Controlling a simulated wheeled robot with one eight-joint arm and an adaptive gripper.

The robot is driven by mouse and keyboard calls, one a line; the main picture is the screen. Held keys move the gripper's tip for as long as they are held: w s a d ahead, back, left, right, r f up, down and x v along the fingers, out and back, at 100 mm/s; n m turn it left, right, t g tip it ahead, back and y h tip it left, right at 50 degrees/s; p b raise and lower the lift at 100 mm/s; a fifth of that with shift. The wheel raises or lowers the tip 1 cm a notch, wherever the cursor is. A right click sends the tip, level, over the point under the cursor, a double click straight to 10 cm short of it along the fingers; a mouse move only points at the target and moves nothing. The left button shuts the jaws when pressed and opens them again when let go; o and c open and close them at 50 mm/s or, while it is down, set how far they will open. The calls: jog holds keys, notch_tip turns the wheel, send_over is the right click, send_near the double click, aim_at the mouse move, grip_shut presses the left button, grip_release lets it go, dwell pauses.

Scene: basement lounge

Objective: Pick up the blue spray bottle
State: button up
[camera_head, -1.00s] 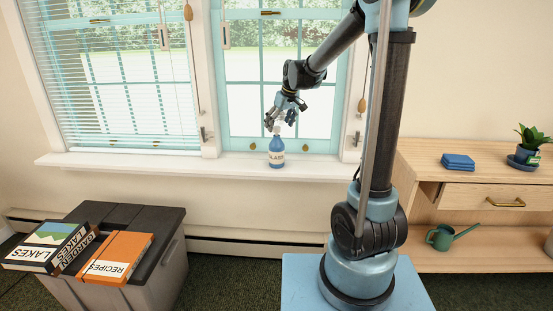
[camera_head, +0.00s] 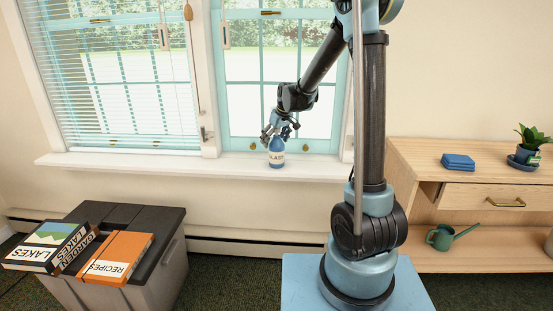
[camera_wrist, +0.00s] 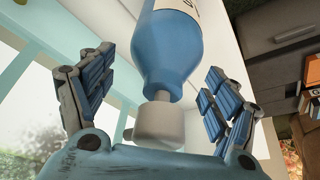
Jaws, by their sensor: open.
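The blue spray bottle (camera_head: 277,156) stands upright on the white window sill, with a pale label around its body. In the wrist view the bottle (camera_wrist: 168,55) shows its blue shoulder, part of the label and its white spray head. My gripper (camera_head: 279,137) is at the top of the bottle, pointing down. In the wrist view my gripper (camera_wrist: 157,90) is open, with one padded finger on each side of the bottle's neck and head. A gap shows between each finger and the bottle. In the head view the fingers hide the white spray head.
The window sill (camera_head: 200,166) is otherwise clear near the bottle, with window panes close behind. A grey storage bin (camera_head: 160,275) with books stands lower left. A wooden cabinet (camera_head: 480,190) with blue cloths (camera_head: 458,161) and a potted plant (camera_head: 531,140) stands right.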

grip_shut()
dwell(0.3)
